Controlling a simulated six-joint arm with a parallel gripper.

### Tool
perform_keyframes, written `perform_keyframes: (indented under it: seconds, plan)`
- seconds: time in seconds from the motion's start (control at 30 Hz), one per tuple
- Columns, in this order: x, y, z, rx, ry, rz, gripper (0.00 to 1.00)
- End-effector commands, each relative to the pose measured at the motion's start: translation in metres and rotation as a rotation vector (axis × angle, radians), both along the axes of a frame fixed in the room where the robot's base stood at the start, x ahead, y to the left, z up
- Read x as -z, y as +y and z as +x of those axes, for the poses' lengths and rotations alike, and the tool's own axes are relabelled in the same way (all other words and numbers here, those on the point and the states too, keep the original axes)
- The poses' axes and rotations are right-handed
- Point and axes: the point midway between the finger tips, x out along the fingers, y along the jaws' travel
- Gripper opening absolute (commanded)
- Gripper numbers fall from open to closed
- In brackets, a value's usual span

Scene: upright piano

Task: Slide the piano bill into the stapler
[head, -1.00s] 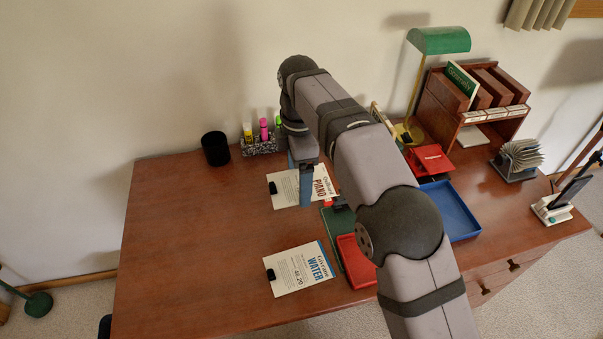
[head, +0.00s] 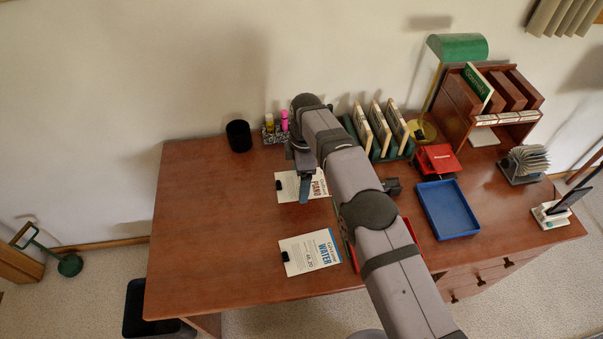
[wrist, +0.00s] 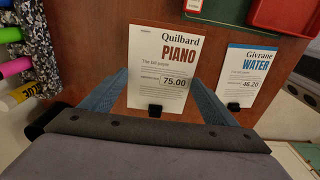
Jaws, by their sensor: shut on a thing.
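The piano bill (head: 288,188) is a white sheet headed "Quilbard PIANO" with 75.00 on it and a black clip at one edge. It also shows in the wrist view (wrist: 160,60), where its clip lies between my blue fingers. My gripper (head: 304,199) points down over the bill in the head view and is shut on it; the fingertip contact is not clear in the wrist view (wrist: 157,98). A red device with white lettering (head: 437,158), seemingly the stapler, stands at the back right behind the blue tray.
A water bill (head: 308,252) lies in front of the piano bill. A blue tray (head: 447,208) and a partly hidden red tray (head: 410,230) lie to the right. A file rack (head: 378,130), lamp (head: 457,47) and black cup (head: 239,136) stand behind. The desk's left is clear.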

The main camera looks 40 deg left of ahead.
Motion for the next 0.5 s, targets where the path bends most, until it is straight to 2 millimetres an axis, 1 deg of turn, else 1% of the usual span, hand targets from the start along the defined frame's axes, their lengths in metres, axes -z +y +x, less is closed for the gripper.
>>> perform_keyframes:
  seconds: [0.33,0.5]
  plan:
    - [-0.0006,-0.0002,0.0001,0.000,0.000,0.000,0.56]
    - [0.0058,-0.0011,0.0008,0.000,0.001,-0.001,0.56]
